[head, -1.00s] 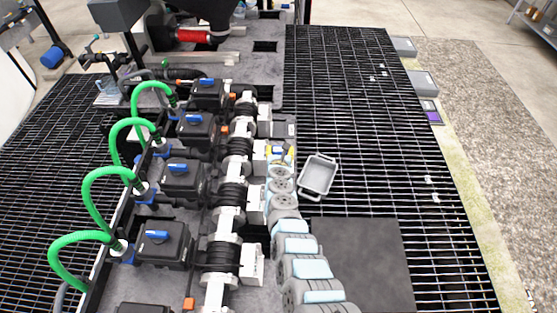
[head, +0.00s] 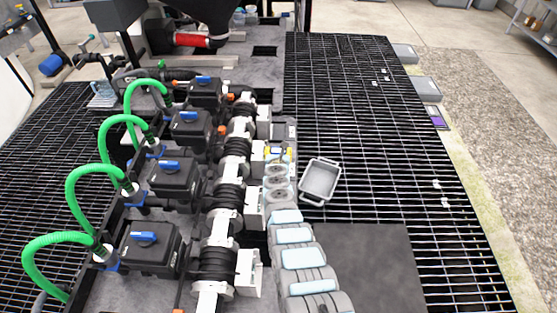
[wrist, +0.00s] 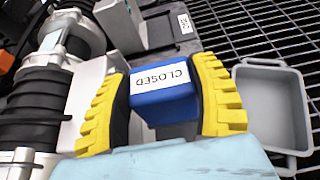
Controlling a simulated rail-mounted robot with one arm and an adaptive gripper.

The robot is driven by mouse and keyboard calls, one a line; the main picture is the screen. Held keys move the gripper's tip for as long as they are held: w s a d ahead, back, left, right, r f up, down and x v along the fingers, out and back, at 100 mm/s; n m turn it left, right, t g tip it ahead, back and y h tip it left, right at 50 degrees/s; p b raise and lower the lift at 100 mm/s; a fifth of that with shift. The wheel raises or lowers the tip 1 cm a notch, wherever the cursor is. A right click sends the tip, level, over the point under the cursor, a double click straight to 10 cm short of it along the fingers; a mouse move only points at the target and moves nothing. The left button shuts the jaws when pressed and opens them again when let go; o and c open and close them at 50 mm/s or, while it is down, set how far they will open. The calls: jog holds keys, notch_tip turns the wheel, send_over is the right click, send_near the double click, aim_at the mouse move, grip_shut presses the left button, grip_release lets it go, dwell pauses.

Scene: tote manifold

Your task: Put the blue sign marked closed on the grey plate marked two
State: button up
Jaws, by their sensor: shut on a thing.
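The blue sign (wrist: 165,104), a small block with a white label reading CLOSED upside down, is between the yellow ribbed fingers of my gripper (wrist: 163,95) in the wrist view. My gripper is shut on it. In the head view my gripper (head: 278,154) is small, at the far end of my grey arm. A grey plate (wrist: 160,32) with a small white label lies just beyond the sign in the wrist view; its marking is too small to read surely. It also shows in the head view (head: 284,130), just beyond my gripper.
A grey bin (head: 320,181) stands on the black grating right of my gripper. A row of valves and black pipe couplings (head: 221,222) with green hoses (head: 80,185) runs along the left. A dark flat panel (head: 375,270) lies on the near grating. The right grating is mostly clear.

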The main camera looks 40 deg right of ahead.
jog(key=shift+w+d+f+b, duration=0.1)
jog(key=shift+w+f+b, duration=0.15)
jog(key=shift+f+b, duration=1.2)
jog(key=shift+f, duration=0.25)
jog(key=shift+s, duration=0.1)
jog(key=shift+f, duration=0.2)
jog(key=o, duration=0.9)
jog(key=shift+o, duration=0.2)
jog(key=shift+r, duration=0.1)
